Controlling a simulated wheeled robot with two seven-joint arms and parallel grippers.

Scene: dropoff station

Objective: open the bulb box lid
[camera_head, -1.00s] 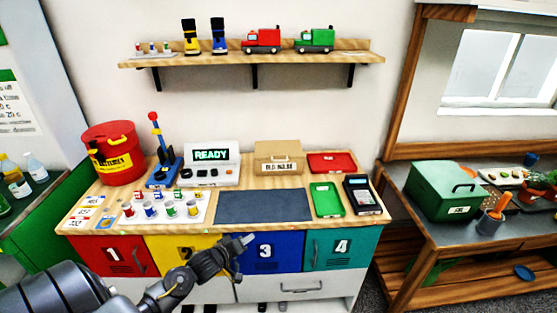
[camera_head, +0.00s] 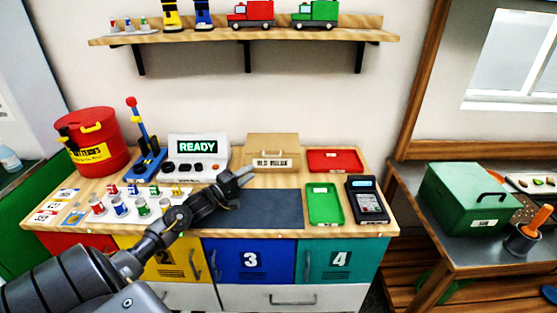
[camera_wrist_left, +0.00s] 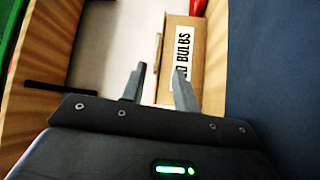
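The bulb box (camera_head: 273,146) is a tan cardboard box with a white label reading "OLD BULBS" on its front, at the back of the counter. Its lid looks shut. My left gripper (camera_head: 246,176) is above the dark mat, in front of the box and near its lower left corner in the picture. In the left wrist view, the box (camera_wrist_left: 190,40) lies beyond the fingers, and the right finger covers part of its label. The left gripper's fingers (camera_wrist_left: 160,76) are apart with nothing held between them. I cannot tell whether they touch the box. My right gripper is out of view.
The READY console (camera_head: 197,150) stands just left of the box. A red tray (camera_head: 335,160) lies to its right, with a green tray (camera_head: 323,204) and a card terminal (camera_head: 367,200) nearer. Small paint pots stand left of the dark mat (camera_head: 275,211). A shelf (camera_head: 245,34) hangs above.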

